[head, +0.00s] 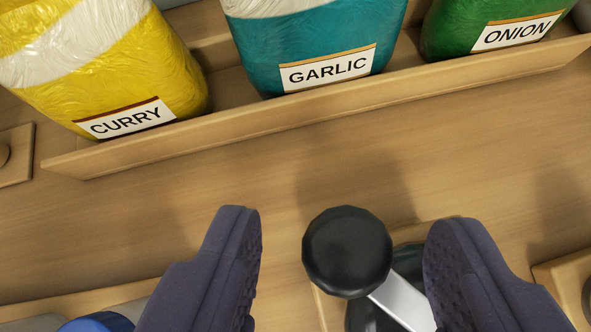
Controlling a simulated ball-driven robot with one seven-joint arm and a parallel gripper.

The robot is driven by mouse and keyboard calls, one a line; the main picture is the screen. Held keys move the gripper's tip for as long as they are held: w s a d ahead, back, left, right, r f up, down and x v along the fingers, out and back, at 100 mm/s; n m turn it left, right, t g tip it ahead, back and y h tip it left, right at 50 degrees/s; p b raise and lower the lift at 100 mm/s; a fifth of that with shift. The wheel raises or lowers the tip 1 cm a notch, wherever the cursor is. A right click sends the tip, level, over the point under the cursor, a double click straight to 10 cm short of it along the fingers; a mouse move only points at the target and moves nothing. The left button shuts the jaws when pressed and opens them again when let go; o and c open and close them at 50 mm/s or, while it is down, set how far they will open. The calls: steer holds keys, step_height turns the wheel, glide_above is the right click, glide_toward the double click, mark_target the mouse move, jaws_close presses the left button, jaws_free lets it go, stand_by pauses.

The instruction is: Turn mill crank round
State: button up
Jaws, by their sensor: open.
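The mill crank shows a round black knob (347,251) at the end of a silver arm (402,300). The silver arm runs down and right from the knob and is partly hidden by the right finger. My gripper (343,240) is open, with one dark finger left of the knob and one right of it. A gap shows between the knob and each finger, wider on the left. A dark part of the mill (372,317) shows below the knob; the rest of the mill is cut off by the lower edge.
A wooden shelf (300,117) above holds a yellow CURRY bag (110,70), a teal GARLIC bag (318,45) and a green ONION bag (475,30). A blue-topped item (98,322) is at bottom left. Wooden pieces stand at both side edges. The wooden surface below the shelf is bare.

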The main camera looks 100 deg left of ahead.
steer(key=shift+x, duration=1.2)
steer(key=shift+w, duration=0.1)
jaws_close()
steer(key=shift+a+b, duration=0.1)
steer(key=shift+b, duration=0.35)
